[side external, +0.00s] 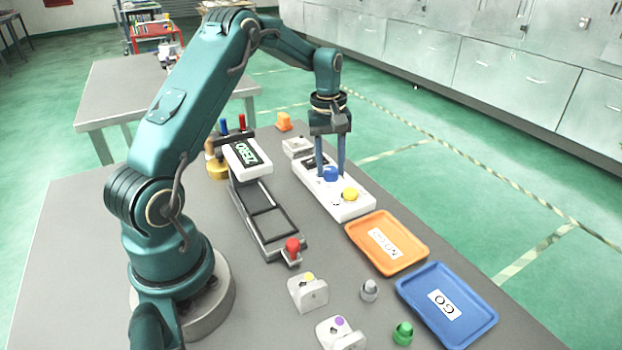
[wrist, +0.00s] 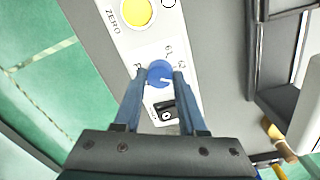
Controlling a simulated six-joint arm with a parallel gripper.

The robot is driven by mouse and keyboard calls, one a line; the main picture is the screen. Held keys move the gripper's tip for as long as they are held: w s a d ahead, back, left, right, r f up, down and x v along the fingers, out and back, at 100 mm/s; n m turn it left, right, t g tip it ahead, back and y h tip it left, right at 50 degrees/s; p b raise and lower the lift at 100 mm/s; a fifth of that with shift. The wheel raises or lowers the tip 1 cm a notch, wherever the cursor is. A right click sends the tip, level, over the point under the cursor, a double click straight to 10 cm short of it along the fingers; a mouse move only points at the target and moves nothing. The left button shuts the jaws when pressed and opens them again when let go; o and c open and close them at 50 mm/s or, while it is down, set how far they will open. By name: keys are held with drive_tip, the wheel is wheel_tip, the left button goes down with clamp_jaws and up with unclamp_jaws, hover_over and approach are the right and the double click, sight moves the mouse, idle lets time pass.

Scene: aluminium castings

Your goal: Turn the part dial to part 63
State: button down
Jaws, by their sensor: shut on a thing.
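The part dial is a blue round knob (wrist: 159,74) with a white pointer mark, on a white control box (side external: 352,208). The knob also shows in the side external view (side external: 330,174). In the side external view the fingers (side external: 333,165) reach down to the knob.
A yellow button (side external: 350,194) sits on the same box, close to the dial. An orange tray (side external: 388,244) and a blue tray (side external: 447,305) lie at the right. Castings (side external: 308,292) lie in front.

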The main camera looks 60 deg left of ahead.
sight(329, 169)
drive_tip(key=shift+a+m, duration=0.1)
drive_tip(key=shift+m, duration=1.8)
drive_tip(key=shift+c, duration=2.3)
unclamp_jaws()
drive_tip(key=shift+r, duration=0.15)
drive_tip(key=shift+s+r, duration=0.1)
drive_tip(key=shift+r, duration=2.35)
